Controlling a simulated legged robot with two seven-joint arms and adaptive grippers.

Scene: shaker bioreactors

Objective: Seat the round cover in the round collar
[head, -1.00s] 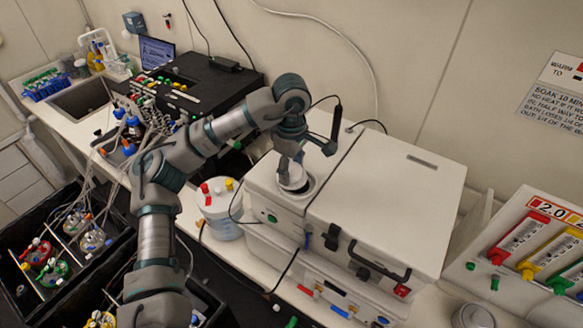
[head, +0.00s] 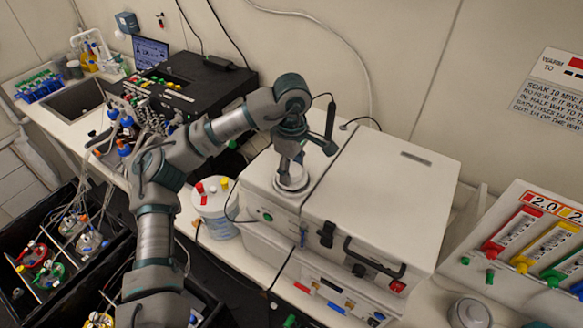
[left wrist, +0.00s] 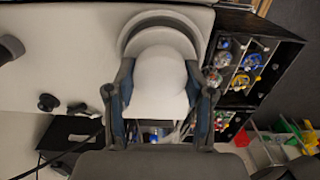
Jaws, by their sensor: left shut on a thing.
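The white round cover (head: 291,178) is held in my left gripper (head: 291,165) over the front left top of the white box. The round collar (head: 280,191) is a pale ring in that top, around and under the cover. In the left wrist view the cover (left wrist: 160,75) is between the two fingers of my left gripper (left wrist: 160,88), and the collar (left wrist: 158,18) shows as a grey-white ring behind it. The cover hides most of the opening. I cannot tell whether it is down inside the collar or just above it. My right gripper is not in view.
The white box (head: 385,205) has a dark handle and latch at its front. A white tub (head: 213,200) with coloured caps stands to its left. A rack with coloured tubes (head: 535,240) stands at the right. Black bins with bottles (head: 60,265) are at the lower left.

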